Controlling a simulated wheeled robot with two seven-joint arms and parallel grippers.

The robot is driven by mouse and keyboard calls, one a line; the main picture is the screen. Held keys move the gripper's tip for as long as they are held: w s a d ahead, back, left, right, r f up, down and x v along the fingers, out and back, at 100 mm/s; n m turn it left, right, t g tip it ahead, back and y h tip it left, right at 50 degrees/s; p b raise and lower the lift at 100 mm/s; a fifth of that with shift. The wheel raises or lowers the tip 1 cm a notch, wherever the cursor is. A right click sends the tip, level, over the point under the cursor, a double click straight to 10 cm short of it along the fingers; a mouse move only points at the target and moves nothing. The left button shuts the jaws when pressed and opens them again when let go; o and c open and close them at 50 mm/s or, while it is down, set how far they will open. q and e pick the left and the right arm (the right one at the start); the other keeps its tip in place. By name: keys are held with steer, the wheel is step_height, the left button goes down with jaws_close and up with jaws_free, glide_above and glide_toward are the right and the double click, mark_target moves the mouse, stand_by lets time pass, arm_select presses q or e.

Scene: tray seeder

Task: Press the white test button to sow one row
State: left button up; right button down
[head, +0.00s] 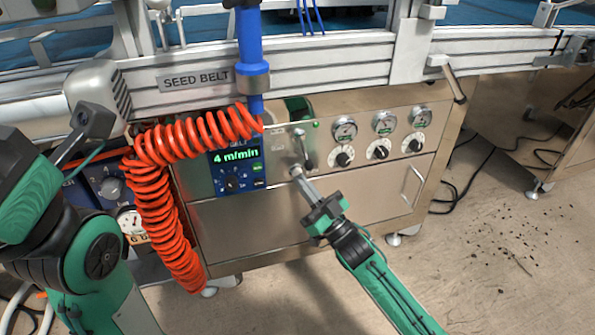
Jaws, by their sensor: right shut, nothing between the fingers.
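The white test button (296,169) shows as a small pale round spot on the steel control panel, below a metal lever, largely covered by my fingertips. My right gripper (301,177) comes up from the lower right, shut and empty. Its tips are right at the button; I cannot tell whether they touch it or press it in. My left arm stands at the left edge, and its gripper is not in view.
The blue belt display (235,165) reads 4 m/min, left of the button. A coiled red hose (165,215) hangs beside it. Gauges (384,121) and knobs sit to the right. The "SEED BELT" rail (330,75) runs above. A metal lever (302,148) stands close above my fingertips.

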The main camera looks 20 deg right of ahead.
steer(key=shift+s, duration=0.35)
steer(key=s+p, duration=0.3)
steer(key=s, duration=0.2)
steer(key=shift+d, duration=0.1)
stand_by(0.9)
